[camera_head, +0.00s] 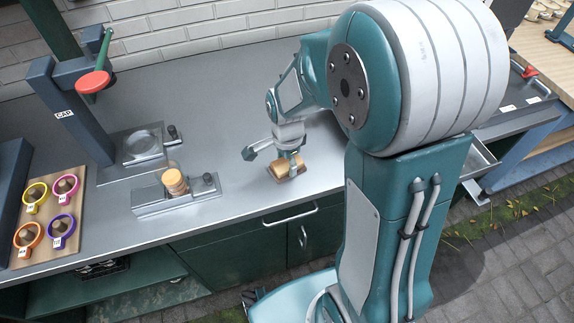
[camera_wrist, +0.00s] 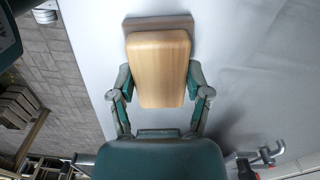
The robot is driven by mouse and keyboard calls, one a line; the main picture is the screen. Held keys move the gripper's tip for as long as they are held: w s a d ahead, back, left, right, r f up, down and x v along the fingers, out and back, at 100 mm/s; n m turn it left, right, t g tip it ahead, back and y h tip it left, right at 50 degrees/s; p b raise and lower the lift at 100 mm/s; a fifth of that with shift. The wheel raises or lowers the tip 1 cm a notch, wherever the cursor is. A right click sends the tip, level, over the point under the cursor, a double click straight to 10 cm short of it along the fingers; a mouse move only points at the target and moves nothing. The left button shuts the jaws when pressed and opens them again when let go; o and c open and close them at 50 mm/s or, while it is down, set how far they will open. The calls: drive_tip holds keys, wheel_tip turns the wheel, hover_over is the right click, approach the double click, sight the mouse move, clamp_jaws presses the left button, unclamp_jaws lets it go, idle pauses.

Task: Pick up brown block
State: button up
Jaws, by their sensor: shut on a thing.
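The brown block (camera_wrist: 160,70) is light wood and lies between the two fingers of my gripper (camera_wrist: 160,96) in the wrist view. The fingers press on its left and right sides. A darker brown flat piece (camera_wrist: 158,23) shows beyond the block's far end; how far it runs under the block is hidden. In the head view the block (camera_head: 280,169) is at my gripper (camera_head: 289,166), close to the front edge of the grey counter. I cannot tell whether the block touches what is below it.
On the counter (camera_head: 225,110), a metal fixture (camera_head: 150,203) holds an orange-topped jar (camera_head: 174,181) to the left. Behind it stands a press (camera_head: 85,120) with a red knob (camera_head: 94,82). A wooden board (camera_head: 38,252) with several coloured rings is far left. The counter behind my gripper is clear.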

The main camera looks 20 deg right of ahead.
drive_tip(key=shift+d, duration=0.2)
drive_tip(key=shift+r, duration=0.1)
drive_tip(key=shift+r, duration=0.3)
wheel_tip(320, 180, up, 2)
drive_tip(key=shift+r, duration=0.2)
drive_tip(key=s+d+r, duration=0.6)
drive_tip(key=s+r, duration=0.3)
drive_tip(key=s, duration=0.3)
drive_tip(key=shift+s+d+r, duration=0.2)
drive_tip(key=shift+d+r, duration=0.15)
drive_tip(key=shift+r, duration=0.05)
